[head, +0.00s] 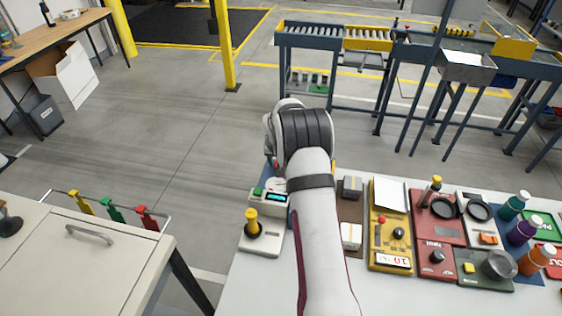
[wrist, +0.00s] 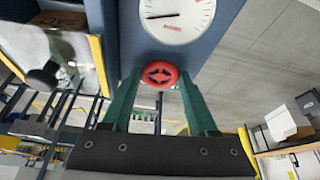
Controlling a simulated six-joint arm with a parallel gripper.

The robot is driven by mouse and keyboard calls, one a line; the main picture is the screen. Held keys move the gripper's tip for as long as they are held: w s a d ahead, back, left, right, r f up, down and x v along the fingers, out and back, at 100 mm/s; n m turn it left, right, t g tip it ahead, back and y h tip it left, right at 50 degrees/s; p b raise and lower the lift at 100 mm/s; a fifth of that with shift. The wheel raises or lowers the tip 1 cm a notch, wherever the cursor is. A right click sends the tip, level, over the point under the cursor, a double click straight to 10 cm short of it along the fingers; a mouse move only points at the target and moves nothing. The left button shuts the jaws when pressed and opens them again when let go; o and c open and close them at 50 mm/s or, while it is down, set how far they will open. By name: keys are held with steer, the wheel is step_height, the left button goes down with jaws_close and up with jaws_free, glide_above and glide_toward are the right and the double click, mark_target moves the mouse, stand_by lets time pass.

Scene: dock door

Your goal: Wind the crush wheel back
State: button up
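The crush wheel appears to be the small red round knob (wrist: 160,74) with dark arrow marks, on a blue post below a white gauge (wrist: 178,15) in the wrist view. The gauge's dark needle points left. My gripper (wrist: 158,76) has two green fingers spread apart, with the red knob seen between their tips. In the head view my arm hides the gripper and most of this device.
In the head view a white bench (head: 262,285) holds a joystick box (head: 264,230), a yellow panel (head: 390,230), a red panel (head: 437,218) and several bottles close to my arm's right. A cabinet (head: 80,260) stands at left. A conveyor (head: 310,36) stands behind; open floor lies between.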

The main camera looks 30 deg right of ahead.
steer(key=c, duration=0.6)
steer(key=shift+o, duration=0.2)
steer(key=n, duration=0.2)
steer(key=n+y, duration=0.1)
steer(key=shift+d+n+t+y, duration=0.1)
steer(key=shift+n+t+y, duration=0.2)
steer(key=shift+n, duration=0.1)
steer(key=shift+n+y, duration=0.6)
steer(key=shift+n, duration=1.3)
steer(key=o, duration=1.4)
steer(key=shift+d, duration=0.1)
steer(key=shift+s, duration=0.1)
